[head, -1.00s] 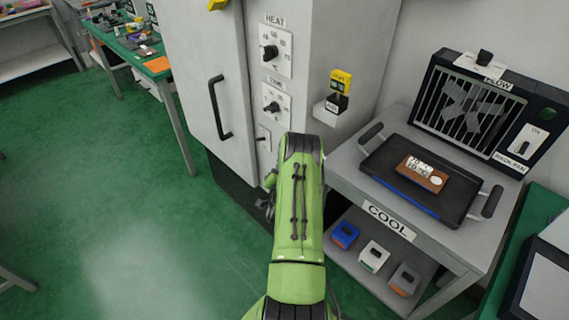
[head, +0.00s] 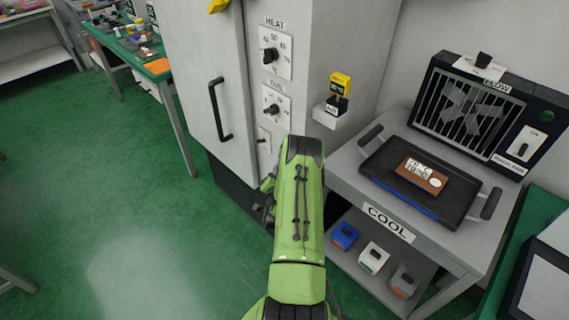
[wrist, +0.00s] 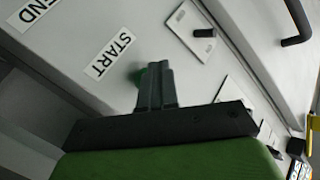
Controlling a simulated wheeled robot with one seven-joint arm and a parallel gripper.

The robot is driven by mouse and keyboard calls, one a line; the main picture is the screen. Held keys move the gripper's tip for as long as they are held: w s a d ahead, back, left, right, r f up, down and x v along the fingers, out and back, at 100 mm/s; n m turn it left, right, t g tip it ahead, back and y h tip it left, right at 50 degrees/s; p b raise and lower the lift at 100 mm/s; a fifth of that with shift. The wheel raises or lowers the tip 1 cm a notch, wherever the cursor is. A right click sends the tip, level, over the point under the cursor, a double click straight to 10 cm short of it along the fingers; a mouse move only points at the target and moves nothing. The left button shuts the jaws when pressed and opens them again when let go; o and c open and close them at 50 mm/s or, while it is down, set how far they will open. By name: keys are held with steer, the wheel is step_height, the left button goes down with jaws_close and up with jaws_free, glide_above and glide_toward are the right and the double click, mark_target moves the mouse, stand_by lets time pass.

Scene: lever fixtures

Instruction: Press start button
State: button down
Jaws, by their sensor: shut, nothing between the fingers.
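The start button shows as a small green patch (wrist: 139,76) on the grey cabinet panel in the wrist view, just below the START label (wrist: 109,55). My gripper (wrist: 157,70) is shut and empty, with its fingertips right over the button and hiding much of it. I cannot tell whether the fingertips touch the button or are just short of it. In the head view my green arm hides the button and most of the gripper, low on the cabinet's front.
An END label (wrist: 33,10) and a small switch plate (wrist: 196,31) flank the button area. The tall grey cabinet (head: 337,60) has HEAT and timer dials and a black door handle (head: 220,110). To the right, a COOL table (head: 390,222) holds a black tray (head: 385,158) and a fan.

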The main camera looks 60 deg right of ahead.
steer(key=a+p, duration=0.1)
steer(key=a, duration=0.1)
steer(key=w+a+p, duration=0.1)
steer(key=a, duration=0.2)
stand_by(0.5)
stand_by(0.7)
